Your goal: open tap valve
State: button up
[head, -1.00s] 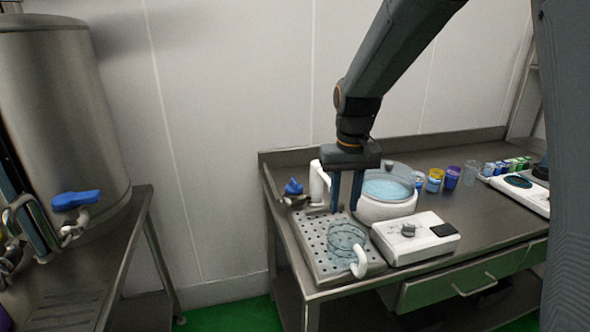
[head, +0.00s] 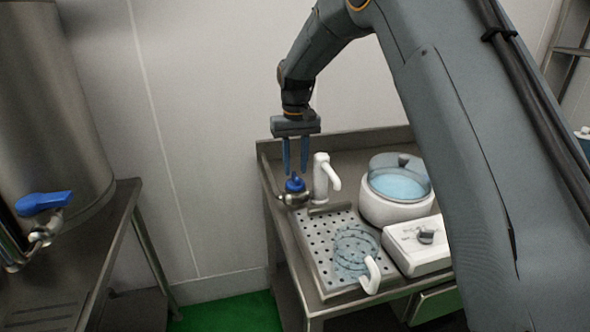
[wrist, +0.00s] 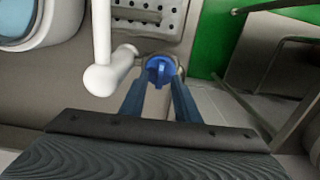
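The tap has a white column with a spout (head: 321,177) and stands at the back of the perforated drain tray. Its blue valve knob (head: 295,184) sits on a metal fitting just left of the column. My gripper (head: 295,172) points down just above the knob, its two blue fingers apart. In the wrist view the knob (wrist: 159,71) shows between and just beyond the fingertips, and the white tap (wrist: 104,65) stands beside it on the left. I cannot tell whether either finger touches the knob; nothing is held.
A clear jug with a white handle (head: 371,275) stands on the drain tray (head: 316,252). A white bowl-shaped machine (head: 392,209) and a white stirrer plate (head: 412,260) are to the right. A steel tank with another blue-handled valve (head: 43,203) is at the left.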

jog(key=shift+f, duration=1.3)
grip_shut()
jog(key=shift+n, duration=0.4)
jog(key=n, duration=0.5)
jog(key=shift+n, duration=0.3)
jog(key=n, duration=0.7)
jog(key=shift+r+b, duration=0.1)
jog(key=shift+b, duration=0.25)
